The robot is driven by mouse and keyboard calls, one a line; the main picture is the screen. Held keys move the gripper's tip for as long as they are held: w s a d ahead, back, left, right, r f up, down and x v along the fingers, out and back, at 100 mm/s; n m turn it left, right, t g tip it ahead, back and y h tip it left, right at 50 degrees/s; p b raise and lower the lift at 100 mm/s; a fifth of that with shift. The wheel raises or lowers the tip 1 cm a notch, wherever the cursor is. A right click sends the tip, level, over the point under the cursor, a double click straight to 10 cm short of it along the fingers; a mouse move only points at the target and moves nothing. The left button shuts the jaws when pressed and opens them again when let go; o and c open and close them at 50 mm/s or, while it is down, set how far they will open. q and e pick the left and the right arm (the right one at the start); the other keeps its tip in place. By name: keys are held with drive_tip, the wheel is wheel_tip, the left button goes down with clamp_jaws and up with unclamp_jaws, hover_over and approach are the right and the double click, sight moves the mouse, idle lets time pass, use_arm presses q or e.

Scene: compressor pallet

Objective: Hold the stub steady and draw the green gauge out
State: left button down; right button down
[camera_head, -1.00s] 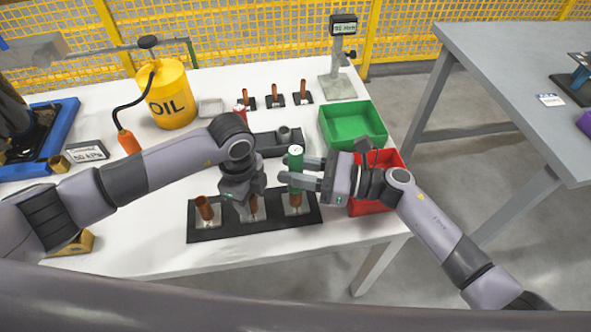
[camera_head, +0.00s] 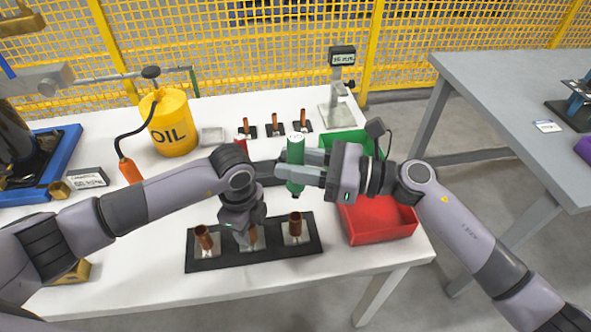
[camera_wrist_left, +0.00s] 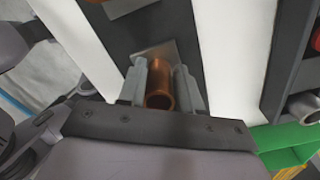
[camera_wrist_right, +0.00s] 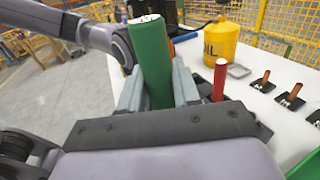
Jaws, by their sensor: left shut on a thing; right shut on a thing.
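The green gauge (camera_head: 295,150) is a green cylinder with a pale top. My right gripper (camera_head: 300,168) is shut on it and holds it above the board, clear of the right-hand copper stub (camera_head: 295,223). The gauge also shows between the jaws in the right wrist view (camera_wrist_right: 150,60). My left gripper (camera_head: 246,228) is shut on a copper stub, which shows between its fingers in the left wrist view (camera_wrist_left: 160,85). In the head view this is the middle stub (camera_head: 254,236), partly hidden by the gripper. The left-hand stub (camera_head: 205,238) stands free, tilted.
The black board (camera_head: 310,245) carries the stubs. A red bin (camera_head: 380,225) and a green bin (camera_head: 350,142) stand at the right. Small stubs (camera_head: 275,124), a yellow oil can (camera_head: 172,125) and a display stand (camera_head: 340,85) are behind. A red rod (camera_wrist_right: 219,80) shows in the right wrist view.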

use_arm(q)
drive_tip(key=c, duration=0.7)
unclamp_jaws()
drive_tip(key=shift+r, duration=0.1)
wheel_tip(320, 180, up, 12)
drive_tip(key=shift+f, duration=0.1)
drive_tip(key=shift+s, duration=0.15)
use_arm(e)
drive_tip(key=shift+s, duration=0.15)
